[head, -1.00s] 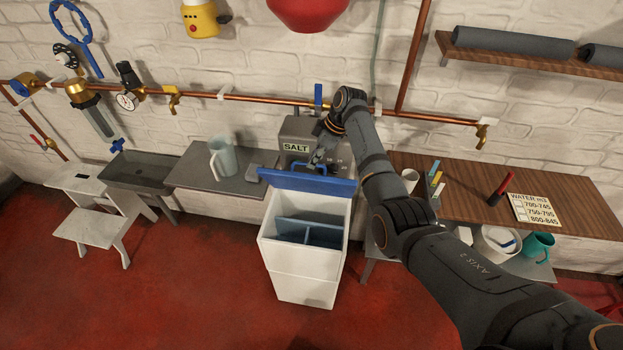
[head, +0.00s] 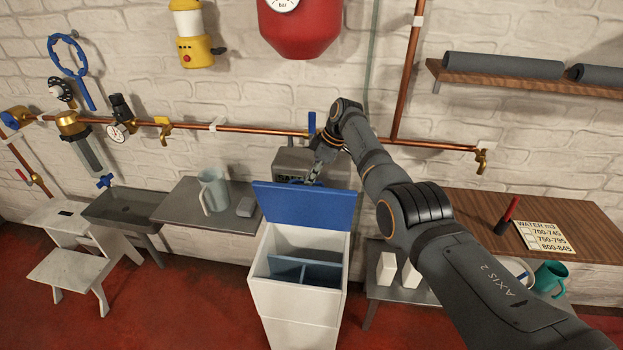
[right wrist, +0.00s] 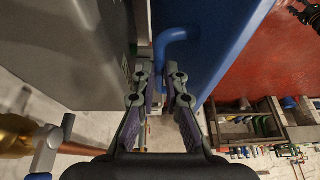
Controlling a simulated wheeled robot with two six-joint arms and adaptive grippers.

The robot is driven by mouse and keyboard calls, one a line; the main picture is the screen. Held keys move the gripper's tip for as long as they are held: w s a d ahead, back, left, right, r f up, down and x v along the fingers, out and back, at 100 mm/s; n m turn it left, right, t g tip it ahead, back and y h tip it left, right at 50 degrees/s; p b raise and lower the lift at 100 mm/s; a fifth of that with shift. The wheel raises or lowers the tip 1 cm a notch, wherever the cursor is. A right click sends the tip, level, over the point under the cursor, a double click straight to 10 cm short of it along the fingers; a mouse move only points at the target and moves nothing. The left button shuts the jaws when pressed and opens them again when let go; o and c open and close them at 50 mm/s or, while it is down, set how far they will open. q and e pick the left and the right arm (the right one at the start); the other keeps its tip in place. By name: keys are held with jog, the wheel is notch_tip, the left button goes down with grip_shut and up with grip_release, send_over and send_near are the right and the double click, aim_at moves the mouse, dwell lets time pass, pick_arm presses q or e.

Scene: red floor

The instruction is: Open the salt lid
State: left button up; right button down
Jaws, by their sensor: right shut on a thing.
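The white salt cabinet (head: 297,300) stands against the wall, its top open and divided compartments (head: 290,268) showing inside. Its blue lid (head: 305,206) is raised at the back edge and stands nearly upright. My right gripper (head: 315,172) is behind the lid's upper edge. In the right wrist view, my right gripper (right wrist: 160,72) is shut on the lid's blue handle (right wrist: 176,36), beside the blue lid face (right wrist: 215,40). The grey box (head: 338,168) behind the lid carries a SALT label, now mostly hidden. My left gripper is not in view.
A grey shelf (head: 175,205) with a clear jug (head: 213,190) is left of the cabinet. A wooden bench (head: 570,225) is at right. A copper pipe (head: 260,130) runs along the wall behind. Red floor (head: 190,305) is clear in front at left.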

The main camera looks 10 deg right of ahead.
jog(key=shift+s+f, duration=0.15)
jog(key=shift+f, duration=0.3)
jog(key=c, duration=1.8)
grip_release()
jog(key=o, duration=0.4)
jog(key=shift+w+d, duration=0.1)
jog(key=shift+w, duration=0.3)
jog(key=shift+s+r, duration=0.15)
jog(key=shift+r, duration=0.05)
jog(key=w+v, duration=0.1)
jog(key=v, duration=1)
jog(key=shift+s+r, duration=0.35)
jog(key=shift+s, duration=0.05)
jog(key=shift+d, duration=0.15)
